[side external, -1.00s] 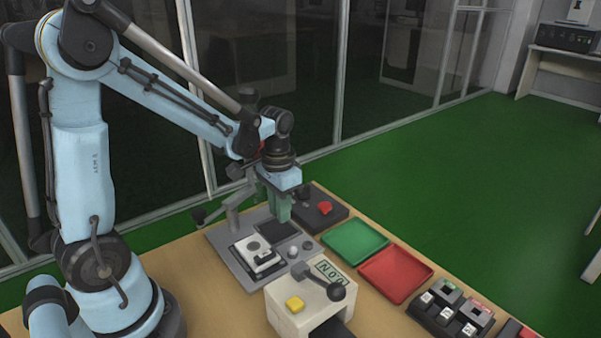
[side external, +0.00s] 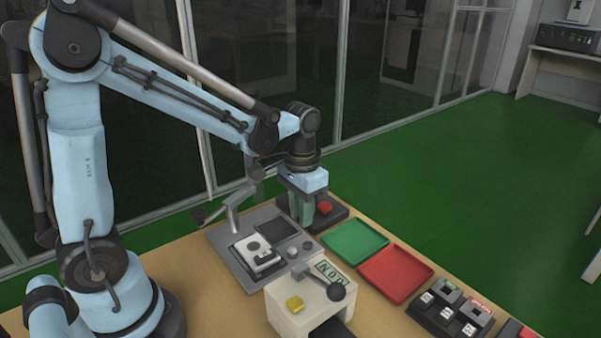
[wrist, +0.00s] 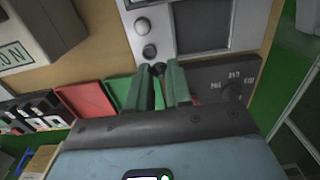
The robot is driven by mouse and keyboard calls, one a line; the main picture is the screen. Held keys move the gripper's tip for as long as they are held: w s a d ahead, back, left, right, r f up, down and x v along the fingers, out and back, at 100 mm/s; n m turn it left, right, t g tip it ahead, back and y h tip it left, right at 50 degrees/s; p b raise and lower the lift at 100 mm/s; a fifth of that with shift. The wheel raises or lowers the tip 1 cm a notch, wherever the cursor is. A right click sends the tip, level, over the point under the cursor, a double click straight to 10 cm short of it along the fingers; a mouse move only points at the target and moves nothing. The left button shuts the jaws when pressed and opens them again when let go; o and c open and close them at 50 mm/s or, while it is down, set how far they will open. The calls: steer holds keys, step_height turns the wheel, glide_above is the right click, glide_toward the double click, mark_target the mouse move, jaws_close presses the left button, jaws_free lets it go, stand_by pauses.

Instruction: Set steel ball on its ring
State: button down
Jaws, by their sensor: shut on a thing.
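My gripper (side external: 309,220) points down at the near edge of the black box. In the wrist view its two green fingers (wrist: 161,88) are shut on a small dark round thing at their tips, which I take to be the steel ball (wrist: 159,69). The fingers hide most of it. Two small grey round pieces sit on the pale plate, an outer one (wrist: 142,26) and an inner one (wrist: 149,51). I cannot tell whether either is the ring.
The black box (side external: 338,213) bears a red piece (side external: 324,207). A green tray (side external: 354,240) and a red tray (side external: 396,273) lie to the right. A cream box (side external: 290,319) with a yellow button and lever stands in front. A grey fixture (side external: 226,254) is at left.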

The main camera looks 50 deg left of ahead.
mark_target(308, 246)
steer(key=shift+w+d, duration=0.15)
steer(key=shift+d, duration=0.7)
steer(key=shift+f, duration=2.15)
steer(key=shift+f, duration=0.45)
steer(key=c, duration=1)
jaws_free()
steer(key=shift+o, duration=0.2)
steer(key=shift+r, duration=0.15)
steer(key=shift+r, duration=2.9)
